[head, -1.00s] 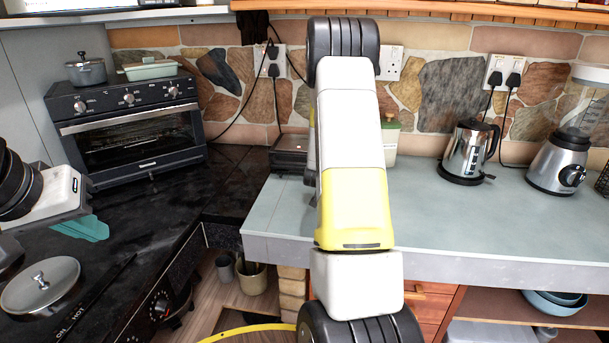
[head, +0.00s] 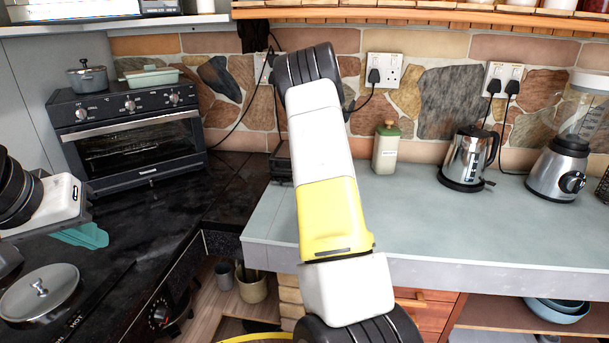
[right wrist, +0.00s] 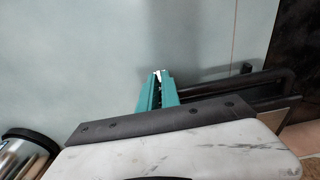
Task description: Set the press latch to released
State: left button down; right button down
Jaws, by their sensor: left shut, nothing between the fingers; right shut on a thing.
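The press (head: 281,164) is a low dark appliance at the back of the pale counter in the head view, mostly hidden behind my right arm. Its black handle frame (right wrist: 240,84) shows in the right wrist view. My right gripper (right wrist: 158,80) has teal fingers, shut beside this frame on a small pale piece that looks like the press latch (right wrist: 159,74). The latch's setting is too small to read. The head view hides this gripper. My left gripper (head: 82,236) is shut and empty over the dark counter at the left.
A toaster oven (head: 130,135) stands at the back left, with a lidded pan (head: 40,290) in front. A green-lidded canister (head: 386,150), a kettle (head: 468,158) and a blender (head: 565,150) stand along the wall. The pale counter's front (head: 450,235) is clear.

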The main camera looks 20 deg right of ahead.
jog(key=shift+w+d+r+g+y, duration=0.25)
jog(key=shift+g+y, duration=0.25)
jog(key=shift+g, duration=0.3)
jog(key=shift+a, duration=0.1)
jog(key=c, duration=1.6)
grip_release()
jog(key=shift+o, duration=0.2)
jog(key=shift+r, duration=0.15)
notch_tip(320, 180, up, 8)
jog(key=shift+w+f, duration=0.2)
